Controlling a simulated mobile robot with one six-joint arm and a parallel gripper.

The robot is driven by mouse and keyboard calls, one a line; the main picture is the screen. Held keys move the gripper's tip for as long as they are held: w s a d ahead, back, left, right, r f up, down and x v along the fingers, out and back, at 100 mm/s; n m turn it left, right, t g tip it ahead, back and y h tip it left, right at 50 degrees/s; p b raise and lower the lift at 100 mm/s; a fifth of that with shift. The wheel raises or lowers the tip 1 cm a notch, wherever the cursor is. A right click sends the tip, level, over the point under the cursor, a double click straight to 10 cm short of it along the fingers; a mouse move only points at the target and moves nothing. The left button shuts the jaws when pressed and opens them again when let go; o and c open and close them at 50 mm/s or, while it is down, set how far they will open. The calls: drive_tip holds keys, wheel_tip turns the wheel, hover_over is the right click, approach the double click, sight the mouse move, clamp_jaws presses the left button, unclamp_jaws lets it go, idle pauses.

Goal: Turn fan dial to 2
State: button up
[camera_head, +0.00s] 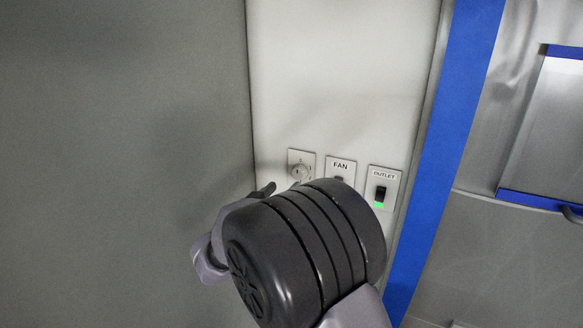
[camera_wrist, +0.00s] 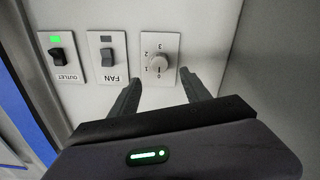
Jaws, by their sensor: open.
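The fan dial (camera_wrist: 157,64) is a round grey knob on a white wall plate, with numbers 0 to 3 around it. In the wrist view the picture is upside down, and the knob's pointer seems to be near 0, though it is too small to be sure. The dial also shows in the head view (camera_head: 299,172), just above my wrist. My gripper (camera_wrist: 161,81) is open and empty. Its two fingers point toward the dial plate, one to each side of the dial's lower edge in the wrist view, apart from the knob. In the head view my wrist hides most of the gripper.
A FAN switch (camera_wrist: 107,57) and an OUTLET switch (camera_wrist: 62,56) with a lit green light sit beside the dial. A grey side wall (camera_head: 130,120) stands close on the left in the head view. A blue strip (camera_head: 440,150) edges the panel's right.

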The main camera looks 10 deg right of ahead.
sight(297, 174)
drive_tip(key=x, duration=0.3)
drive_tip(key=p+x, duration=0.1)
drive_tip(key=x, duration=0.2)
drive_tip(key=shift+s+d+r, duration=0.1)
drive_tip(key=shift+s+r, duration=0.05)
drive_tip(key=shift+r, duration=0.1)
drive_tip(key=shift+w+d+p, duration=0.25)
drive_tip(key=shift+w+p, duration=0.05)
drive_tip(key=shift+w+f, duration=0.15)
drive_tip(key=shift+w, duration=0.3)
drive_tip(key=shift+s, duration=0.15)
drive_tip(key=c, duration=0.3)
clamp_jaws()
drive_tip(key=shift+f+b, duration=0.1)
drive_tip(key=shift+b, duration=0.4)
